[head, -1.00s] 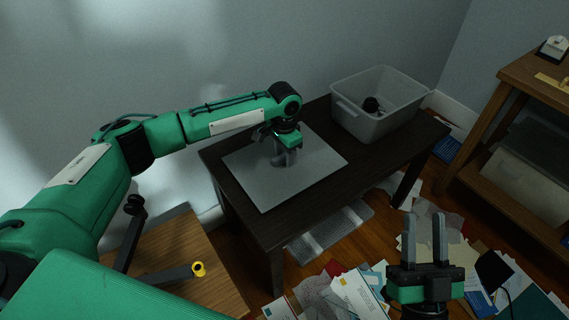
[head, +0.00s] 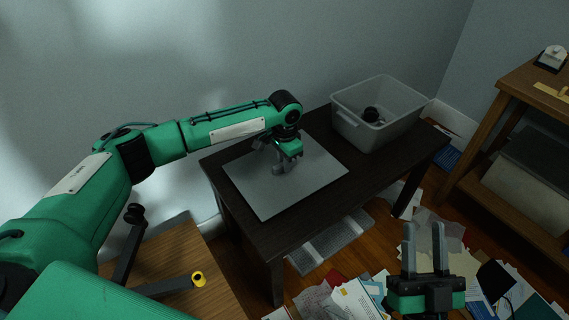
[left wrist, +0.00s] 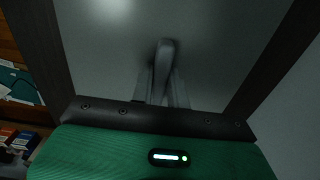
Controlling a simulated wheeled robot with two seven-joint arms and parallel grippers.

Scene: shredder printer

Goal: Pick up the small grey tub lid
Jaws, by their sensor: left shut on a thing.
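The grey tub lid (head: 310,180) is a flat, square grey panel on the dark table, left of the tub. My left gripper (head: 280,168) comes down over its middle and is shut on it, apparently at a small raised grip; the fingers hide the exact contact. In the left wrist view the lid (left wrist: 215,45) fills the middle, with the left gripper's fingers (left wrist: 164,75) pressed close together against it. I see no clear gap between lid and table. My right gripper (head: 425,238) is open and empty, in front of the table at the lower right.
A translucent grey tub (head: 392,128) with a dark object inside stands on the dark table (head: 300,218), right of the lid. Papers (head: 355,298) litter the floor. A wooden shelf (head: 500,120) stands at right, a wooden surface (head: 170,255) at lower left.

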